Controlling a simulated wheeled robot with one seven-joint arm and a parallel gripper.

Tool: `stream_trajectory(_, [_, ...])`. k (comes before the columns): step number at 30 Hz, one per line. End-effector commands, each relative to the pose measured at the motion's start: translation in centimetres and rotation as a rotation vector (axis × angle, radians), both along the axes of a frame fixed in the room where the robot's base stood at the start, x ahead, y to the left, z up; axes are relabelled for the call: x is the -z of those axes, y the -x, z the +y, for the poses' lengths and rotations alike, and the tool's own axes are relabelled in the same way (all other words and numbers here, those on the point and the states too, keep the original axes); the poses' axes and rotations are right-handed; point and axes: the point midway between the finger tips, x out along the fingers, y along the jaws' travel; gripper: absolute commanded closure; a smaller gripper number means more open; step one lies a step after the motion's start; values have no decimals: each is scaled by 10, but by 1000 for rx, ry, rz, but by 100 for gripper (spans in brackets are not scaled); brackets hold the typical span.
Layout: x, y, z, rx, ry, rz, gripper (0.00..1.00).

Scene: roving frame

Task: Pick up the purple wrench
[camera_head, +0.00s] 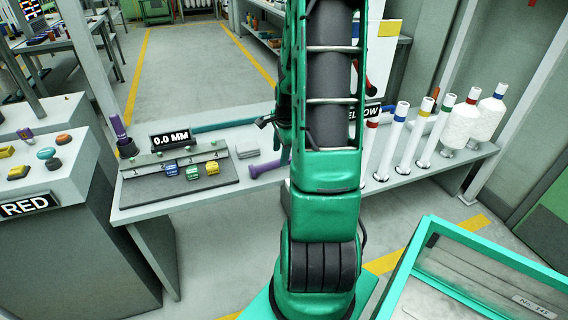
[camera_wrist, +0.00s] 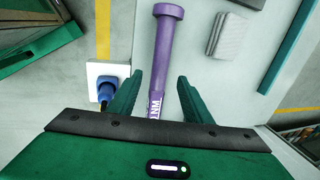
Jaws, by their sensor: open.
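The purple wrench (camera_wrist: 166,38) lies on the pale bench top (camera_wrist: 205,75), seen from above in the wrist view. It is a long purple bar with a wider head at the far end and white lettering near my gripper. My gripper (camera_wrist: 159,76) is open, with one green finger on each side of the bar. No contact shows, and I cannot tell the height gap. In the head view, part of the purple wrench (camera_head: 265,168) shows left of my arm, which hides the rest and my gripper.
In the wrist view, a grey block (camera_wrist: 229,34) and a teal bar (camera_wrist: 291,48) lie to the right; a blue item (camera_wrist: 106,90) is at left. In the head view, a grey fixture board (camera_head: 180,180), an upright purple tool (camera_head: 120,130) and several white tubes (camera_head: 394,142) flank my arm.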

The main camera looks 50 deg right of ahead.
Motion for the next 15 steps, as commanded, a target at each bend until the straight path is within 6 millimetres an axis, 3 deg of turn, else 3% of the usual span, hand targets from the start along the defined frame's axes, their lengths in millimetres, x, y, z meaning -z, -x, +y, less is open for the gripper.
stream_trajectory(15, [48,-12,-7,0,-1,2,55])
